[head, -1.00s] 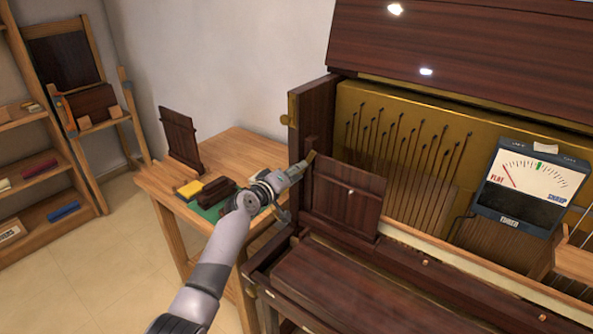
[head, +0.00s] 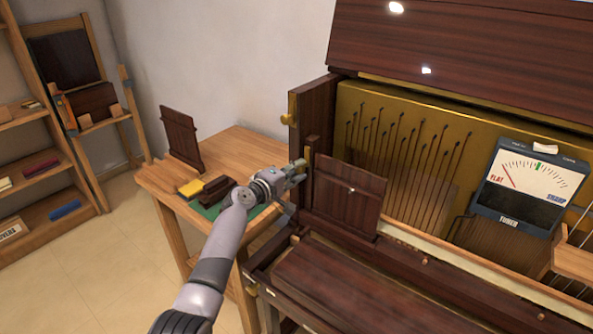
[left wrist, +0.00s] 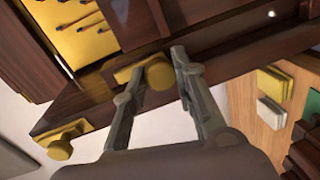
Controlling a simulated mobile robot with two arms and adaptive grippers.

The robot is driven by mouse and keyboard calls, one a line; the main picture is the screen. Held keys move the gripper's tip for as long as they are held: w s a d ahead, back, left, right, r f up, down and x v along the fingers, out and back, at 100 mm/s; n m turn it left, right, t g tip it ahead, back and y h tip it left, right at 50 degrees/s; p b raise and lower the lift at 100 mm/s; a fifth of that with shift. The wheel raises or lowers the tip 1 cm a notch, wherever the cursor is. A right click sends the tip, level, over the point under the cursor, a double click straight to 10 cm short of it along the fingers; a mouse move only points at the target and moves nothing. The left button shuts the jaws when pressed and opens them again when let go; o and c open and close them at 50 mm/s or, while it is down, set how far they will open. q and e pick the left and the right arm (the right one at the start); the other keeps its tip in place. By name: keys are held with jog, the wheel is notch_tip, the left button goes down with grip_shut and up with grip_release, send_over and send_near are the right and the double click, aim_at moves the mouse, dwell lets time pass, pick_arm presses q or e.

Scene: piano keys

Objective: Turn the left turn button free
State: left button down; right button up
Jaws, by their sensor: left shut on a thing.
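The left turn button (head: 308,157) is a small brass-coloured piece on the dark post at the piano's left end. It also shows in the left wrist view (left wrist: 160,76), with a rounded end between my fingers. My left gripper (head: 299,170) is at the post and shut on the button; in the left wrist view its two fingers (left wrist: 159,66) lie on either side of it. In the head view the fingers hide part of the button. A dark wooden panel (head: 345,200) stands just right of the post. My right gripper is not in view.
A brass knob (head: 284,120) sticks out left of the post. A wooden table (head: 250,150) at the left holds another panel (head: 181,140) and several small blocks. A tuner (head: 530,185) stands at the right. The piano lid (head: 460,50) is raised.

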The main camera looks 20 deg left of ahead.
pick_arm(q)
jog(key=shift+f, duration=0.1)
jog(key=c, duration=1.3)
grip_release()
jog(key=shift+a, duration=0.1)
jog(key=v, duration=1.2)
